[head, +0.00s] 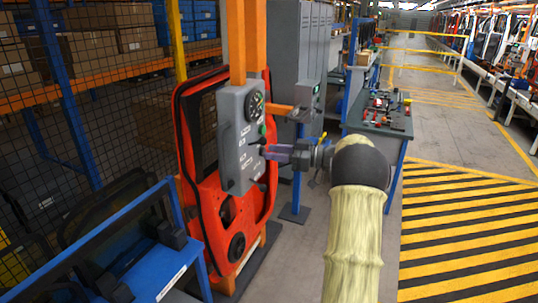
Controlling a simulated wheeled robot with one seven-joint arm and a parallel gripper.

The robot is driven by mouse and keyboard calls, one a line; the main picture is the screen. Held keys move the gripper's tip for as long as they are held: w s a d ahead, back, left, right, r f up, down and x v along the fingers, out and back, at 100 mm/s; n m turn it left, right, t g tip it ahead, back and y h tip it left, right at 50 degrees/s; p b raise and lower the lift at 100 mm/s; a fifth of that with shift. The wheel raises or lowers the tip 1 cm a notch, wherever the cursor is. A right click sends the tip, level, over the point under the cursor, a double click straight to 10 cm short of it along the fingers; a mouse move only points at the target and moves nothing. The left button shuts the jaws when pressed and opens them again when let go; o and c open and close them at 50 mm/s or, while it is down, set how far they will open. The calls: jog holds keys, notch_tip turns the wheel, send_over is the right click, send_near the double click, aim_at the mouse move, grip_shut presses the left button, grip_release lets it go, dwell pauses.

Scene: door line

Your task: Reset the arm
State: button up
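My arm, in a pale yellow sleeve with a dark grey joint, reaches up from the bottom right in the head view. My gripper (275,151) is at its end, pointing left, with purplish fingers close in front of a grey control box (236,135). The box has a round dial, a green button and white markings, and hangs on an orange post. The fingertips are at the box's right side; I cannot tell whether they touch it. The gap between the fingers is too small to make out.
A red-orange door (206,190) stands behind the box. A blue rack (160,265) is at the front left, behind it a mesh fence. A workbench (378,125) with tools stands beyond my arm. The yellow-black striped floor (465,215) at right is clear.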

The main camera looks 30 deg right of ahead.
jog(key=shift+a, duration=0.1)
dwell(0.3)
jog(key=w+a+r+m+t+h, duration=0.2)
jog(key=w+a+m+t+h, duration=0.2)
jog(key=w+a+h, duration=0.15)
jog(key=s+a+f+m+g+h, duration=0.1)
jog(key=s+a+f+m+h, duration=0.3)
jog(key=h, duration=0.3)
jog(key=s+a+f+g, duration=0.3)
jog(key=s+f+g, duration=0.1)
jog(key=s, duration=0.6)
jog(key=s+a+f+m+g+h, duration=0.1)
jog(key=s+a+f+g, duration=0.3)
jog(key=s+f, duration=0.3)
jog(key=s+a+f+m+g, duration=0.1)
jog(key=s+a+f+g, duration=0.3)
jog(key=s, duration=0.8)
jog(key=shift+s+f, duration=0.4)
jog(key=shift+f, duration=0.35)
